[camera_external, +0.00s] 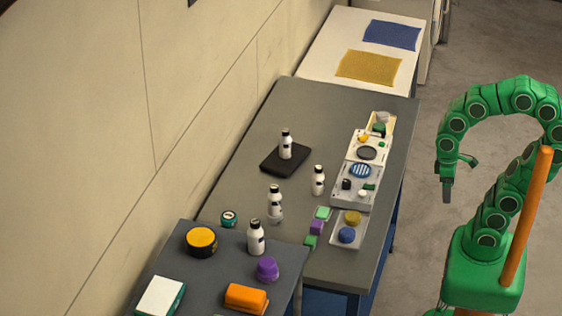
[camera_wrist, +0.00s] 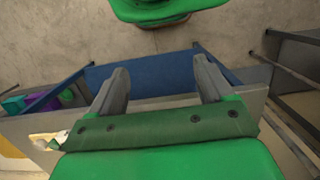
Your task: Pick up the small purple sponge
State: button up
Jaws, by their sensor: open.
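A small purple block that looks like the sponge (camera_external: 317,227) lies on the long grey table, between two green blocks. It is left of a light tray with a yellow and a blue round piece. My gripper (camera_external: 458,176) is open and empty, well to the right of the table over the floor side, far from the sponge. In the wrist view its two grey fingers (camera_wrist: 162,75) are spread apart with nothing between them. A purple patch shows at the left edge of the wrist view; I cannot tell what it is.
The grey table (camera_external: 240,165) holds several white bottles, a black pad (camera_external: 270,161) and trays along its right edge. A nearer table holds a purple round item (camera_external: 267,268) and an orange block (camera_external: 246,298). A white table (camera_external: 318,63) with cloths stands behind. Floor right of the tables is open.

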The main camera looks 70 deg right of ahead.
jog(key=w+d+r+n+t+h, duration=0.25)
jog(key=w+d, duration=0.35)
jog(key=w, duration=0.5)
jog(key=w+d+r+n+t+h, duration=0.1)
jog(key=w+d+n+h, duration=0.2)
jog(key=w+d, duration=0.6)
jog(key=n+t+h, duration=0.1)
jog(key=n+h, duration=0.4)
jog(key=n, duration=0.8)
send_over(317, 224)
jog(key=s, duration=0.2)
notch_tip(317, 224, down, 11)
jog(key=a+f+n, duration=0.1)
jog(key=a+f, duration=0.1)
jog(key=a+f+n+t, duration=0.1)
jog(key=a+f, duration=0.1)
jog(key=a, duration=0.1)
jog(key=a+f+n+t+h, duration=0.1)
jog(key=a+n, duration=0.1)
jog(key=a, duration=0.1)
jog(key=shift+s+f, duration=0.4)
jog(key=shift+x, duration=3.85)
jog(key=shift+s, duration=0.2)
